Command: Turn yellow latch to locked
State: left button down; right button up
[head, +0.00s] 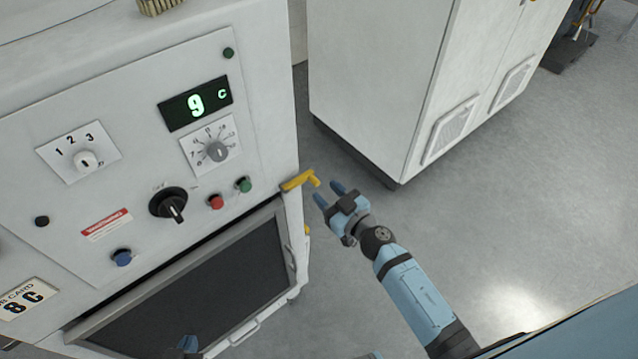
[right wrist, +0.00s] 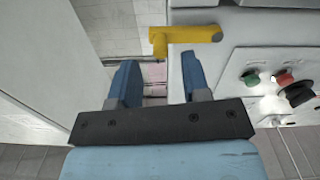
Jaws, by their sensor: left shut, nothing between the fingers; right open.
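The yellow latch (head: 299,181) sits at the right edge of the white washer's front, near the top corner of the dark door. Its bent end points right, toward my right gripper (head: 328,194). In the right wrist view the yellow latch (right wrist: 190,34) lies just beyond my right gripper (right wrist: 159,60), its bent end between and ahead of the fingertips. The right gripper is open, empty and apart from the latch. Only a blue tip of my left gripper (head: 188,344) shows at the bottom of the head view, in front of the door; it is shut and empty.
The washer panel (head: 130,170) carries knobs, buttons and a green display reading 9 C (head: 196,104). The dark door (head: 190,290) is below it. A white cabinet (head: 385,75) stands behind to the right. Grey floor (head: 530,200) is free at right.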

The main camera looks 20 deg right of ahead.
aim_at(318, 185)
jog(key=x, duration=0.2)
jog(key=shift+w+a, duration=0.1)
jog(key=shift+w, duration=0.15)
jog(key=shift+w+a, duration=0.2)
jog(key=shift+w, duration=0.25)
grip_shut()
